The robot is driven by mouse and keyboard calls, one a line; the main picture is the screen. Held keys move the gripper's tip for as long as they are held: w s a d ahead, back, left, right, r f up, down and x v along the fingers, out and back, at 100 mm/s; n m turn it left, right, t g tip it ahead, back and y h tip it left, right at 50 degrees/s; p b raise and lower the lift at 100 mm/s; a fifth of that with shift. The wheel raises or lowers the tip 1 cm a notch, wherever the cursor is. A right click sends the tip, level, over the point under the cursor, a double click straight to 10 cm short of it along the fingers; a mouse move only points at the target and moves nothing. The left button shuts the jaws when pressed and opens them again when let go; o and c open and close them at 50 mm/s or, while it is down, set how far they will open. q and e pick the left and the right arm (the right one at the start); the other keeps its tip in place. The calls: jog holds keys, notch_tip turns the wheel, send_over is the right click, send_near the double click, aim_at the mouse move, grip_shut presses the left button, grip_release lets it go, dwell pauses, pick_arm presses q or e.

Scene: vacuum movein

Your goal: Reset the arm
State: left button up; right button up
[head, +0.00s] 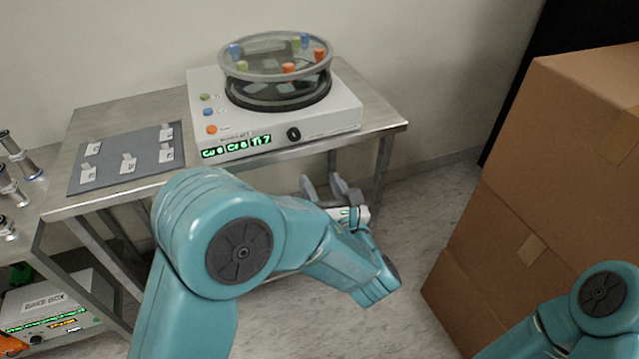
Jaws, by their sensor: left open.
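My left arm, teal, rises from the bottom and bends to the right in the head view. My left gripper (331,190) is open and empty, with its grey fingers pointing up just in front of the metal table's (372,99) front edge, below the vacuum machine (345,108). Part of the gripper is hidden behind the arm's wrist. My right arm shows only as a teal joint at the bottom right corner; its gripper is out of the picture.
The vacuum machine carries a round clear-lidded chamber (275,62). A grey mat (112,178) with labelled pieces lies left of it. Stacked cardboard boxes (570,140) stand on the right. A bake box (60,318) sits low at left. Floor between table and boxes is clear.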

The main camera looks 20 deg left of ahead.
pick_arm(q)
jog(key=shift+s+d, duration=0.2)
jog(key=shift+s, duration=0.15)
pick_arm(e)
jog(key=shift+s+d, duration=0.15)
jog(key=shift+s, duration=0.25)
